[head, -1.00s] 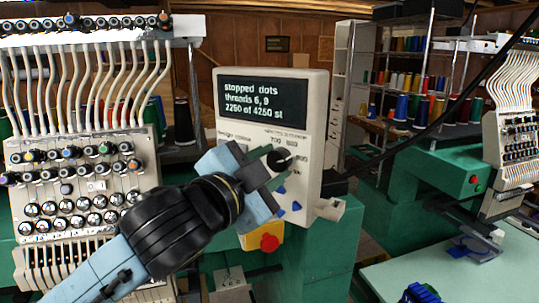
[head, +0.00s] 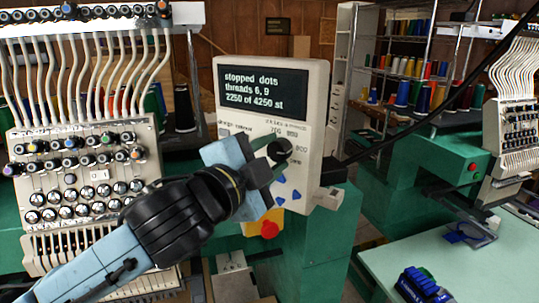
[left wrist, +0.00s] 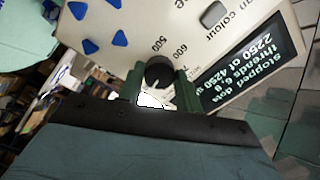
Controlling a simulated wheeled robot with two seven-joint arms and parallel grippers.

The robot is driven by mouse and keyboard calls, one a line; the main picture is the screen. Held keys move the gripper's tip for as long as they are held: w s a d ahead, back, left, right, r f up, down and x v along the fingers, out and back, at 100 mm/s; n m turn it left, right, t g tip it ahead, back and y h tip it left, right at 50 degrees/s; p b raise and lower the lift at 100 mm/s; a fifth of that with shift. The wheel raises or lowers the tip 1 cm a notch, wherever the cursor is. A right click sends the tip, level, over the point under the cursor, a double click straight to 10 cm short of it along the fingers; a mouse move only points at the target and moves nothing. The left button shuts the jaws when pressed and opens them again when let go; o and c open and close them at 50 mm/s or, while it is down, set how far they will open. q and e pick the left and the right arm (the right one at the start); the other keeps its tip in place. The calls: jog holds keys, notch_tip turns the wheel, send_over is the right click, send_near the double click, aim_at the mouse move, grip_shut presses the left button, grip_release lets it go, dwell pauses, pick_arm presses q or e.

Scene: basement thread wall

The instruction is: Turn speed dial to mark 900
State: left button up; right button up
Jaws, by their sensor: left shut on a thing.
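The speed dial (head: 280,150) is a round black knob on the pale control panel (head: 322,110), below its dark screen (head: 262,92). Printed numbers surround it; 500 and 600 read clearly in the left wrist view, where the dial (left wrist: 158,73) also shows. My left gripper (head: 269,161) reaches in from the left. Its two green fingers (left wrist: 158,88) stand on either side of the dial and are shut on it. The fingers hide part of the dial and scale in the head view. I cannot tell which mark the dial points to. My right gripper is not in view.
Blue triangular buttons (head: 296,194) lie just below the dial, and a red knob (head: 269,229) on yellow is lower. A threaded embroidery head (head: 85,180) stands at left. A pale green table (head: 450,262) at right holds a blue object (head: 424,285).

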pick_arm(q)
jog(key=o, duration=1)
jog(key=b+v, duration=1.3)
jog(key=b, duration=0.4)
jog(key=shift+s+b, duration=0.2)
jog(key=shift+b, duration=0.15)
jog(key=shift+a, duration=0.1)
